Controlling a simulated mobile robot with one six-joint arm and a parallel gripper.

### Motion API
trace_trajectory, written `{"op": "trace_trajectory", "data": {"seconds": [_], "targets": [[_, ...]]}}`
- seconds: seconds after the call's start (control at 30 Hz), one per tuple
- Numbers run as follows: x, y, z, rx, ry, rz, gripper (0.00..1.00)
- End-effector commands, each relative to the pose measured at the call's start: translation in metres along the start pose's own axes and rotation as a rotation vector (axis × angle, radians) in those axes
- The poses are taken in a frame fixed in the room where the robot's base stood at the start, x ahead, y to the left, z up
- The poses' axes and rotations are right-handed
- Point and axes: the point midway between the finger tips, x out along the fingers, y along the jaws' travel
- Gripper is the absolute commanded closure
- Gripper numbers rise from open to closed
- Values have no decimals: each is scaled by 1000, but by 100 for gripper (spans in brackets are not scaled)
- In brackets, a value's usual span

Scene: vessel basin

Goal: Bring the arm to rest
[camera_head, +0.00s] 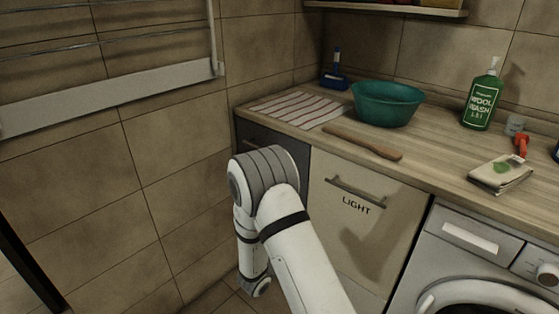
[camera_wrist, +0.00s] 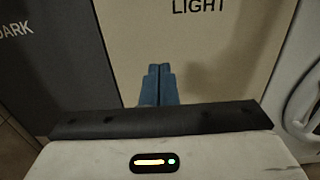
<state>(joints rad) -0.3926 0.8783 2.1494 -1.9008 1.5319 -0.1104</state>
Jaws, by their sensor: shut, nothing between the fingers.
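My gripper (camera_wrist: 159,72) shows in the wrist view with its two blue fingers together and nothing between them. It is in front of the cream cabinet front labelled LIGHT (camera_wrist: 205,45). In the head view my white arm is bent in front of the cabinets, below the counter top, and my gripper is hidden there. The LIGHT front also shows in the head view (camera_head: 388,222), with a bar handle above its label.
A washing machine (camera_head: 470,262) stands right. A wall rack (camera_head: 110,95) hangs left.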

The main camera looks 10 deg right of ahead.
Motion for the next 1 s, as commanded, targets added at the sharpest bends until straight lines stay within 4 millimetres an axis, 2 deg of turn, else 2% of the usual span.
{"op": "trace_trajectory", "data": {"seconds": [0.07, 0.17, 0.3, 0.47, 0.6, 0.7, 0.83, 1.0], "targets": [[3, -6, 12, 19, 5, -29, 100], [9, -27, 40, 75, 28, -127, 100], [13, -78, 97, 224, 93, -352, 100], [-1, -138, 149, 437, 192, -619, 100], [-25, -180, 184, 648, 288, -831, 100], [-48, -202, 205, 813, 361, -971, 100], [-80, -220, 230, 1041, 463, -1136, 100], [-121, -227, 264, 1362, 604, -1318, 100]]}}
